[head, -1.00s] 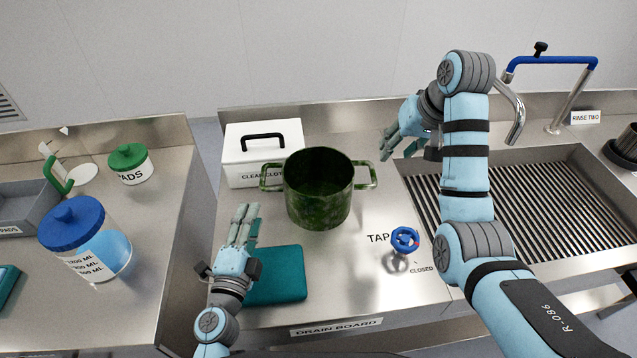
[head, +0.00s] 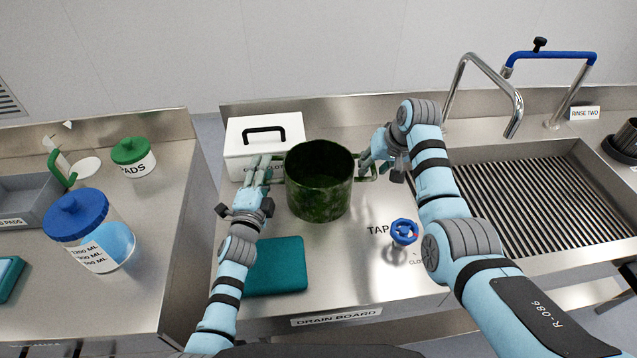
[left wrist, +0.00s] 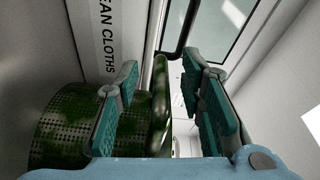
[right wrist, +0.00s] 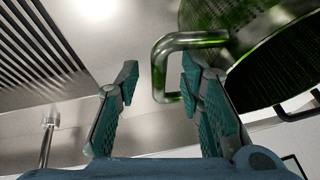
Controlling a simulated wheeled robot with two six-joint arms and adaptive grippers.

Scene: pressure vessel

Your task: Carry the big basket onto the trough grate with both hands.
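The big basket (head: 318,195), mottled dark green and perforated with two side handles, stands upright on the drain board (head: 335,262). My left gripper (head: 263,165) is at its left handle; in the left wrist view that handle (left wrist: 160,105) is between the spread fingers, with no clear grip. My right gripper (head: 368,163) is at its right handle. In the right wrist view the fingers are apart, and the handle (right wrist: 172,95) reaches between them, nearer the right finger. The trough grate (head: 540,200), dark parallel bars in a steel sink, lies to the right and looks empty.
A white clean-cloths box (head: 285,128) stands just behind the basket's left side. A blue tap knob (head: 404,232) rises at the front right. A teal pad (head: 278,268) lies in front. A curved faucet (head: 490,65) overhangs the trough's back left.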

